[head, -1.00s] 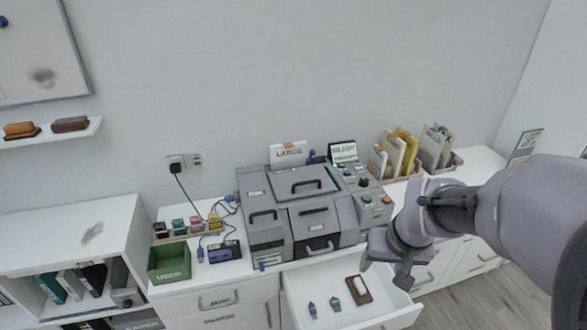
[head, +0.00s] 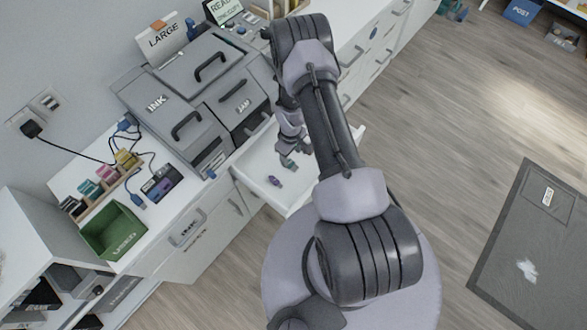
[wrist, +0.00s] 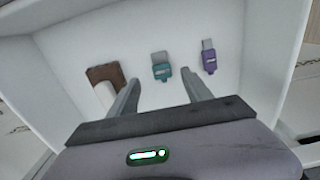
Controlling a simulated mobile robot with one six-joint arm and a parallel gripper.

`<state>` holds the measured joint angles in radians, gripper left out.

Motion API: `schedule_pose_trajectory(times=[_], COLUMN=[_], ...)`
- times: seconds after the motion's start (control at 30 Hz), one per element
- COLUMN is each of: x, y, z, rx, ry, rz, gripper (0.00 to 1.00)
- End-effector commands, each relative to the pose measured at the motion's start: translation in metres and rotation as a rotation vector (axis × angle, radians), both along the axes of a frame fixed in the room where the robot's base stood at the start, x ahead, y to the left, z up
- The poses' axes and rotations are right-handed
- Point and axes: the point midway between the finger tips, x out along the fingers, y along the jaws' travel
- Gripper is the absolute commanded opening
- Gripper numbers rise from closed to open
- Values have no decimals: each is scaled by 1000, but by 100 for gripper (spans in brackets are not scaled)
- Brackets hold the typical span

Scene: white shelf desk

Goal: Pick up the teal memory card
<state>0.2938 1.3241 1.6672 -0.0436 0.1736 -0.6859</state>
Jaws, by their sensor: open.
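The teal memory card (wrist: 161,70) lies in the open white drawer (head: 250,163), with its pale grey end pointing away from my gripper. In the wrist view my gripper (wrist: 160,79) is open and empty, and the card appears between its two fingertips. The gap between them and the card cannot be judged exactly. In the head view my gripper (head: 290,146) is over the drawer, and the teal card (head: 287,161) shows just below it, partly hidden.
A purple memory card (wrist: 209,57) lies right of the teal one. A brown object with a white part (wrist: 105,78) lies left, partly behind a finger. The drawer walls surround them. A grey printer-like machine (head: 200,90) and a green box (head: 113,230) stand on the desk.

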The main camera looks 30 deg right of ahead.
Motion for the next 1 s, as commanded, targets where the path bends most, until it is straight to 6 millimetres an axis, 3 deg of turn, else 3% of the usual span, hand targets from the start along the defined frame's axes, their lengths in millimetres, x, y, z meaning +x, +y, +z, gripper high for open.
schedule_pose_trajectory(times=[0.17, 0.33, 0.53, 0.57, 0.83, 1.0], x=[-1, -2, -2, -2, -2, -2], y=[1, 2, 2, 2, 2, 2], z=[-20, -54, -55, -55, -54, -54], rx=[1, 0, -1, -1, -1, -1], ry=[1, 0, 0, 0, 0, 0], rz=[0, 0, 0, 0, 0, 0], gripper=[58, 58, 58, 56, 3, 0])
